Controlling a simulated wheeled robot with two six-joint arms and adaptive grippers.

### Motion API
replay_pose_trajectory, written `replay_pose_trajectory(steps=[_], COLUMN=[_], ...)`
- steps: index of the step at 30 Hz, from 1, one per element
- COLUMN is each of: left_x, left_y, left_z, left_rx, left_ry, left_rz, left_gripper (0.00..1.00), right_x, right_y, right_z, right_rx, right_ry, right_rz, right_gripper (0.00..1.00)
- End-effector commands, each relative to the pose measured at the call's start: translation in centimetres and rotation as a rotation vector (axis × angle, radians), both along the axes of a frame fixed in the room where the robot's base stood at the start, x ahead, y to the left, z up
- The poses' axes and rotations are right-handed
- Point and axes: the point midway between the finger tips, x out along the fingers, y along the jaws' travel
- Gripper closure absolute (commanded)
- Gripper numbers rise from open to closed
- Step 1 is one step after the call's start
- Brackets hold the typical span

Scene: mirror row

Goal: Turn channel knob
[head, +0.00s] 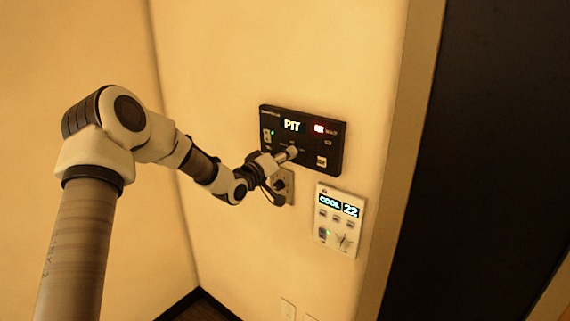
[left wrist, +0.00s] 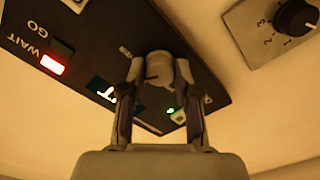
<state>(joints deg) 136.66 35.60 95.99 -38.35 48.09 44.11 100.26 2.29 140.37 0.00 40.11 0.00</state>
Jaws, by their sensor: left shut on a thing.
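A black wall panel (head: 331,143) has a lit display (head: 292,125) reading "PIT". Its round grey channel knob (head: 293,151) sits low in the middle of the panel. My left gripper (head: 284,157) reaches the knob from the lower left. In the left wrist view the knob (left wrist: 158,67) is between the two fingers of my left gripper (left wrist: 158,76), which is shut on it. The fingers and the knob hide part of the display and the marks around the knob. My right gripper is in neither view.
A small grey plate with a black dial (left wrist: 297,17) is just below the panel, partly behind my gripper in the head view. A white "COOL 22" thermostat (head: 340,220) is at the lower right. A red light (left wrist: 52,64) glows beside "WAIT". A dark doorway (head: 480,150) is at right.

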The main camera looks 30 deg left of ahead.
Motion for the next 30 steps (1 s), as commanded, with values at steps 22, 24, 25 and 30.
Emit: replay_pose_trajectory(steps=[22, 24, 25, 30], left_x=[0.0, 0.0, 0.0, 0.0], left_y=[0.0, 0.0, 0.0, 0.0], left_z=[0.0, 0.0, 0.0, 0.1], left_rx=[-0.458, -0.467, -0.470, -0.475], left_ry=[0.034, 0.035, 0.035, 0.036], left_rz=[0.000, 0.000, 0.000, 0.000], left_gripper=[1.00, 1.00, 1.00, 1.00], right_x=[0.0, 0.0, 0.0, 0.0], right_y=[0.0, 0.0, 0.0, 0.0], right_z=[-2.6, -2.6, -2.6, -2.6], right_rx=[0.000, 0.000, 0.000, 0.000], right_ry=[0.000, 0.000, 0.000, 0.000], right_rz=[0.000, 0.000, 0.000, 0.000], right_gripper=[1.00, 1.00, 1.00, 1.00])
